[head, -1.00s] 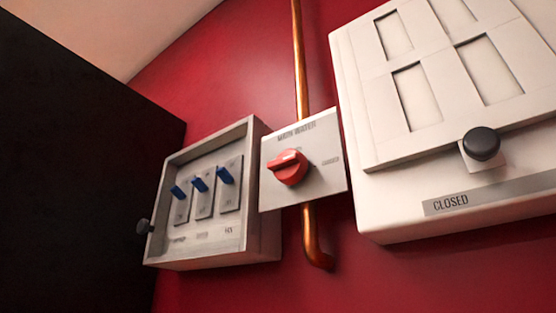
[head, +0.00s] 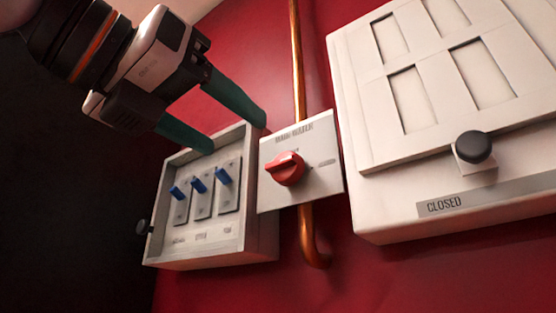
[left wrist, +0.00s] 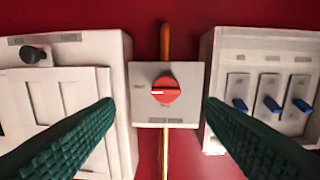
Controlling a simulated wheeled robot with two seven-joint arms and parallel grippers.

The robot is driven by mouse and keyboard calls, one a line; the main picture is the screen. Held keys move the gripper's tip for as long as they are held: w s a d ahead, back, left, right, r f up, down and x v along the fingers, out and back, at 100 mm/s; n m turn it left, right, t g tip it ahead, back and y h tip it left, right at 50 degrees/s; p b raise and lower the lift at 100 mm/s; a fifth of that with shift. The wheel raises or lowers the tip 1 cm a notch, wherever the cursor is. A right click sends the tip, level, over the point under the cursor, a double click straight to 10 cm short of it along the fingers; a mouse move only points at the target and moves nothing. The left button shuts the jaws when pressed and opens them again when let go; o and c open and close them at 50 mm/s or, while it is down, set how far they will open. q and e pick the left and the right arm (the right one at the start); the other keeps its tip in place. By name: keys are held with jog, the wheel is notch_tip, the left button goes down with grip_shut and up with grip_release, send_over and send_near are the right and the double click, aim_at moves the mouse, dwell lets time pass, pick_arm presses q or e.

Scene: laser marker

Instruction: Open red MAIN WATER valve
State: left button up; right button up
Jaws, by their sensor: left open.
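The red MAIN WATER valve knob (head: 286,168) sits on a pale square plate (head: 318,181) on the red wall, over a copper pipe. In the left wrist view the knob (left wrist: 165,90) shows between my two green fingers, with a white mark on its left side. My left gripper (head: 238,127) is open and empty, up and to the left of the knob in the head view, in front of the switch box. It also spans the left wrist view (left wrist: 160,101), apart from the knob. My right gripper is not in view.
A switch box (head: 262,245) with several blue switches adjoins the plate on the left. A large white panel (head: 385,215) with a black knob (head: 478,147) and a CLOSED label stands to the right. The copper pipe (head: 308,240) runs above and below the plate.

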aim_at(277, 165)
pick_arm(q)
jog(key=p+x, duration=0.1)
jog(key=x, duration=0.2)
jog(key=p+x, duration=0.2)
jog(key=x, duration=0.2)
jog(key=p+x, duration=0.2)
jog(key=x, duration=0.1)
jog(key=shift+w+a+r, duration=0.15)
jog(key=shift+w+r, duration=0.25)
jog(key=shift+w+d+f, duration=0.15)
jog(key=shift+w+d, duration=0.1)
jog(key=shift+w, duration=0.2)
